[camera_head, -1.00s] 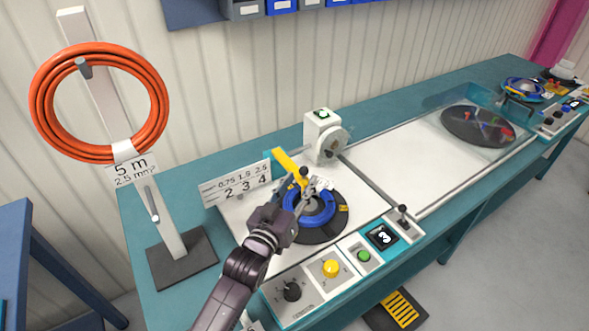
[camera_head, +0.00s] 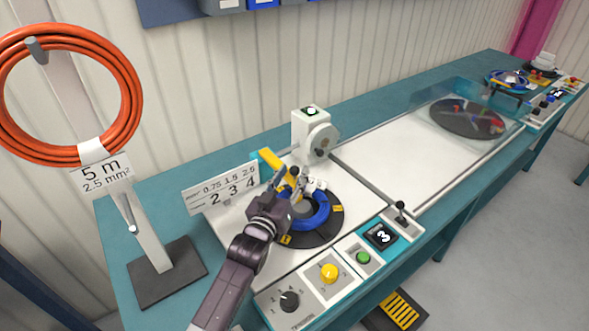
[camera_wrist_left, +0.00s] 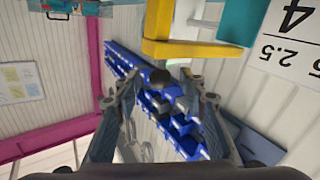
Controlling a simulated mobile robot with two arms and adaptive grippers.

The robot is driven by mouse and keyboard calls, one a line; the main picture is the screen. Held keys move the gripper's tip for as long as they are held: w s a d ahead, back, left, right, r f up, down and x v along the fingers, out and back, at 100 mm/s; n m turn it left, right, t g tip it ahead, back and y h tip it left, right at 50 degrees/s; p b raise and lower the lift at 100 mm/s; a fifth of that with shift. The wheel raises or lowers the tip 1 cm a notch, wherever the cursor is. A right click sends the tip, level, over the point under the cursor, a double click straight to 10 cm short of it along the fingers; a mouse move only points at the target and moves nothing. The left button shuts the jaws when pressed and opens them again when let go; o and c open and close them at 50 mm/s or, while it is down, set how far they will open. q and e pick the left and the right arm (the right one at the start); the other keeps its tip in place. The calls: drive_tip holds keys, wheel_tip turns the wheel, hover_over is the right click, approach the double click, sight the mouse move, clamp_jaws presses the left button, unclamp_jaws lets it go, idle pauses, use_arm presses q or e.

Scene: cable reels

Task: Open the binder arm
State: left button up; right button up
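The binder arm is a yellow bar (camera_head: 275,163) with a dark knob (camera_head: 295,171) near its lower end. It reaches over the blue reel (camera_head: 318,213) on the dark turntable. My left gripper (camera_head: 293,183) is at the knob end of the bar, above the reel. In the left wrist view the yellow bar (camera_wrist_left: 190,52) crosses the top. The dark knob (camera_wrist_left: 160,80) shows between the spread fingers of my left gripper (camera_wrist_left: 158,98), with gaps on both sides. Contact with the knob cannot be made out. My right gripper is in neither current view.
A white sign (camera_head: 222,190) with numbers stands left of the bar. A white unit with a round wheel (camera_head: 320,139) stands behind. A control panel with a yellow button (camera_head: 329,273) lies in front. An orange cable coil (camera_head: 125,105) hangs at the left.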

use_arm(q)
drive_tip(key=shift+x, duration=1)
drive_tip(key=shift+c, duration=0.5)
clamp_jaws()
